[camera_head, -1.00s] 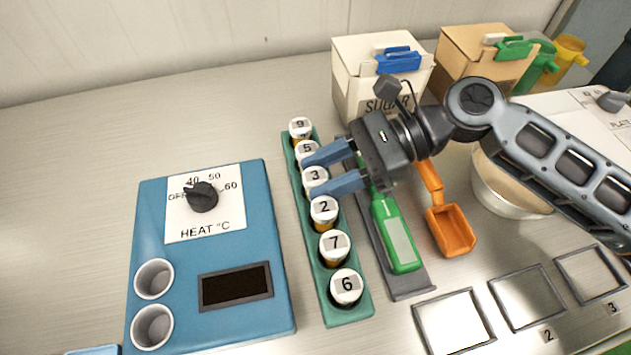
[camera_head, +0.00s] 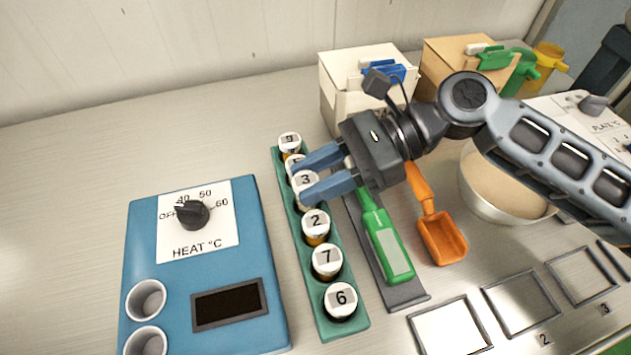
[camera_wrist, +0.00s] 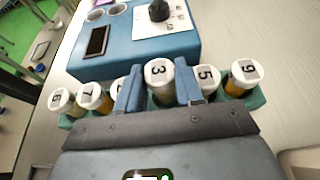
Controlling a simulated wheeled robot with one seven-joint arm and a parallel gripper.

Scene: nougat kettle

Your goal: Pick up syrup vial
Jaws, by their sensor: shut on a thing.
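Several white-capped, numbered syrup vials stand in a row in a green rack (camera_head: 350,328). My gripper (camera_head: 305,178) has its blue fingers around the vial marked 3 (camera_head: 306,180), one on each side, and is shut on it. In the wrist view the vial marked 3 (camera_wrist: 159,72) sits between the two fingers and still appears within the row. Vials 2 (camera_head: 316,222), 7 (camera_head: 326,258) and 6 (camera_head: 340,297) stand nearer the front. Vial 9 (camera_head: 290,142) is at the back end. Vial 5 (camera_wrist: 206,78) is beside one finger and partly hidden in the head view.
A blue heater box (camera_head: 200,265) with a dial and two round wells stands left of the rack. A sugar carton (camera_head: 345,95) stands behind. A bowl (camera_head: 500,190) is at right.

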